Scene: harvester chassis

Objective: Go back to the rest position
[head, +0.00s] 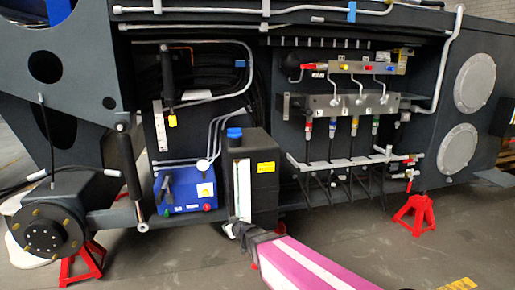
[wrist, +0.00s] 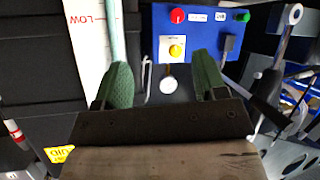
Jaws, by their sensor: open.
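My gripper (wrist: 163,78) shows in the wrist view with its two green fingers spread apart. Nothing is held between them. In the wrist view, a blue control box (wrist: 200,18) lies beyond the fingertips, with a red knob, a yellow button and a green knob. In the head view, my pink and white arm comes in from the bottom, and the gripper end (head: 250,235) is in front of the lower part of the black tank. The fingertips are too small there to make out.
The black tank (head: 262,190) with a blue cap stands beside the blue control box (head: 187,192). A valve manifold (head: 352,104) with coloured hoses is to the right. Red jack stands (head: 415,213) hold up the chassis. The floor at front right looks mostly clear.

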